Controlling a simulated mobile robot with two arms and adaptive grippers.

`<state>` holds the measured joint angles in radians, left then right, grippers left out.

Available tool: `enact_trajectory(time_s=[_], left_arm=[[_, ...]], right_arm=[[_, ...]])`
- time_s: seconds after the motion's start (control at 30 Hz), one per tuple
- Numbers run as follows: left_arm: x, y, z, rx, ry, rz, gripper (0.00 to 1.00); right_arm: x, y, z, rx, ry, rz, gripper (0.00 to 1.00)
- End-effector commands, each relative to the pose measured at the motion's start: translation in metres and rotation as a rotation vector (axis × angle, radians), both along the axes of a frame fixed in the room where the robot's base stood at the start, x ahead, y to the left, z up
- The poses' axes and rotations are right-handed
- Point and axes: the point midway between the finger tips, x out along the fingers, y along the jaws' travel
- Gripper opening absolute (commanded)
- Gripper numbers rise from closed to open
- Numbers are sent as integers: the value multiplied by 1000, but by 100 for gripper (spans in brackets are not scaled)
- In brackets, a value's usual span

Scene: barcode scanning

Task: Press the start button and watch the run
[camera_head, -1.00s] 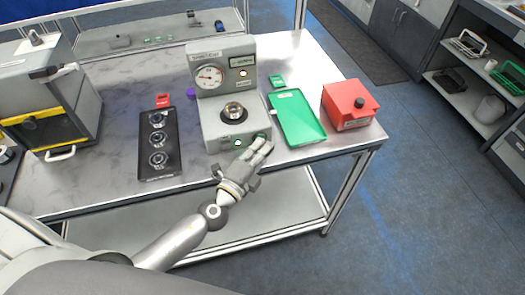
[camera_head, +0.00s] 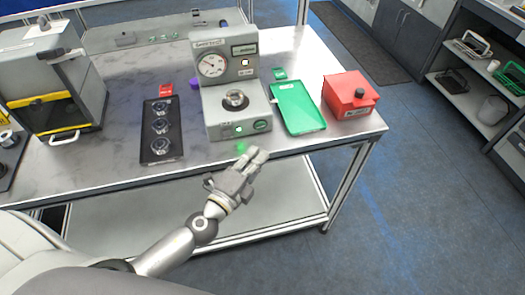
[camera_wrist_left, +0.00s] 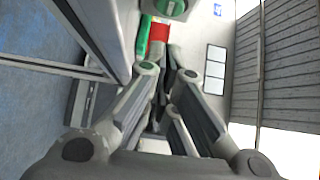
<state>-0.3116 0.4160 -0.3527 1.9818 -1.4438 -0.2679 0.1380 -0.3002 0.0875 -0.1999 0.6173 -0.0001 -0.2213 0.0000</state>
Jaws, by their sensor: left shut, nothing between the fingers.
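A grey test machine (camera_head: 222,110) with a round dial (camera_head: 212,64) stands on the table. A metal ring part (camera_head: 236,98) sits on its base. On the base's front face are a small lit button (camera_head: 239,129) and a green label or button beside it (camera_head: 261,125). My left gripper (camera_head: 257,157) is shut and empty, in front of the machine and apart from it, by the table's front edge. In the left wrist view its fingers (camera_wrist_left: 165,75) point toward a round green control (camera_wrist_left: 170,8) on a grey face. My right gripper is not in view.
A black tray (camera_head: 147,141) with several round metal parts lies left of the machine. A green tray (camera_head: 297,108) and a red box (camera_head: 349,95) stand to its right. A grey cabinet with a yellow-edged opening (camera_head: 55,80) is at far left.

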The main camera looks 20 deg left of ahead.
Motion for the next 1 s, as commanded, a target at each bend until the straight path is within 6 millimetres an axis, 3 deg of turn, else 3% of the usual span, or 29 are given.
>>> enact_trajectory(time_s=[0.17, 0.4, 1.0], left_arm=[[-29, 5, -4, -1, 2, -1, 0], [-49, 9, -2, -1, 2, 0, 0], [-53, 10, 0, -1, 1, -1, 0]], right_arm=[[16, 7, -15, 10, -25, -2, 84], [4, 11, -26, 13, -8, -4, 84], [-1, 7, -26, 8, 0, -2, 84]])
